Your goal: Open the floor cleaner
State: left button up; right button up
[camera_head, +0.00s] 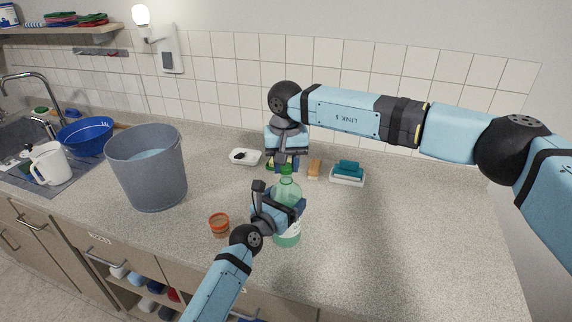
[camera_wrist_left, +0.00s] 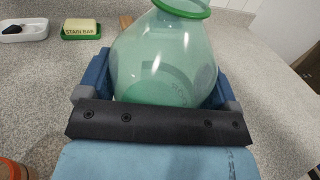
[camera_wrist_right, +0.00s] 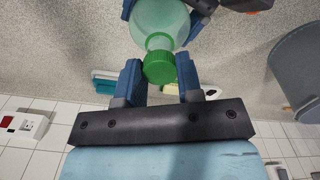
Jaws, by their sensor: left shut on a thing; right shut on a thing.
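The floor cleaner is a clear green bottle (camera_head: 287,190) standing upright on the counter, with a green cap (camera_wrist_right: 158,66) at its neck. My left gripper (camera_head: 278,207) is shut around the bottle's body, which fills the space between its fingers in the left wrist view (camera_wrist_left: 165,65). My right gripper (camera_head: 285,164) points down from above, its fingers on either side of the cap in the right wrist view (camera_wrist_right: 158,78). The cap sits at the mouth of the bottle. I cannot tell whether it is loosened.
A grey bucket (camera_head: 147,180) stands to the left and a small orange-brown jar (camera_head: 219,226) is near the left forearm. Behind are a white dish (camera_head: 245,157), a stain bar (camera_wrist_left: 80,30), a brush (camera_head: 315,168) and a sponge tray (camera_head: 347,178). The right counter is clear.

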jog(key=shift+r, duration=2)
pick_arm(q)
jog(key=o, duration=1.5)
jog(key=shift+s, duration=0.1)
